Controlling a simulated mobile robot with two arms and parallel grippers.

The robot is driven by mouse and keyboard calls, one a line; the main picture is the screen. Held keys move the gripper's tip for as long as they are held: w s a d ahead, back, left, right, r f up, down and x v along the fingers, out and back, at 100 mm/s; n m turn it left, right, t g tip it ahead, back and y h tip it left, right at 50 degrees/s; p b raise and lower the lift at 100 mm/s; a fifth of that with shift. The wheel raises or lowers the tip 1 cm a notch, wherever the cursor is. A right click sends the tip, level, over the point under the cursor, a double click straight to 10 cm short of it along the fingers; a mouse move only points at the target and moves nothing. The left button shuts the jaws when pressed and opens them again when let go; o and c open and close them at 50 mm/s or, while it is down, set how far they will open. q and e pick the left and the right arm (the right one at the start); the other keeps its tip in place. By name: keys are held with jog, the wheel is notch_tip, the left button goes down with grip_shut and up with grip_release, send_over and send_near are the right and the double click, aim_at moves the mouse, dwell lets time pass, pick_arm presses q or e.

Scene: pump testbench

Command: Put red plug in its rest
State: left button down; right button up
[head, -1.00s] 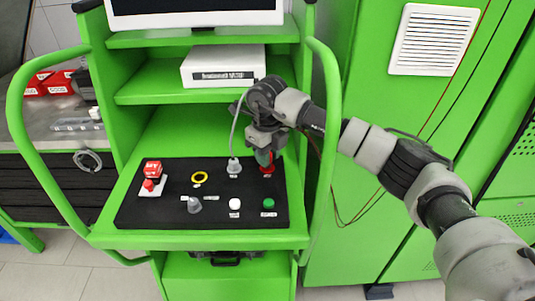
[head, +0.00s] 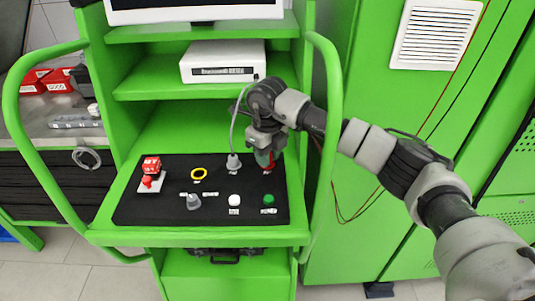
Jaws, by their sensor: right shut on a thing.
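My right gripper (head: 265,158) points down over the back right of the black panel (head: 215,215). It is shut on the red plug (head: 269,161), of which only a little red shows beside the fingers. The red rest (head: 267,169) is directly under the fingertips and partly hidden by them. I cannot tell whether the plug is seated in it or just above it. My left gripper is not in view.
The panel also holds a red emergency button (head: 150,182), a yellow ring (head: 198,174), a grey knob (head: 193,202), a white button (head: 234,200) and a green button (head: 269,200). A shelf with a white box (head: 223,63) is behind. Green handrails (head: 328,130) flank the bench.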

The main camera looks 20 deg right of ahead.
jog(key=shift+f, duration=0.35)
jog(key=o, duration=0.9)
jog(key=shift+o, duration=0.2)
jog(key=o, duration=0.3)
jog(key=shift+r, duration=0.2)
jog(key=shift+r+p, duration=2.15)
jog(key=shift+r, duration=1.75)
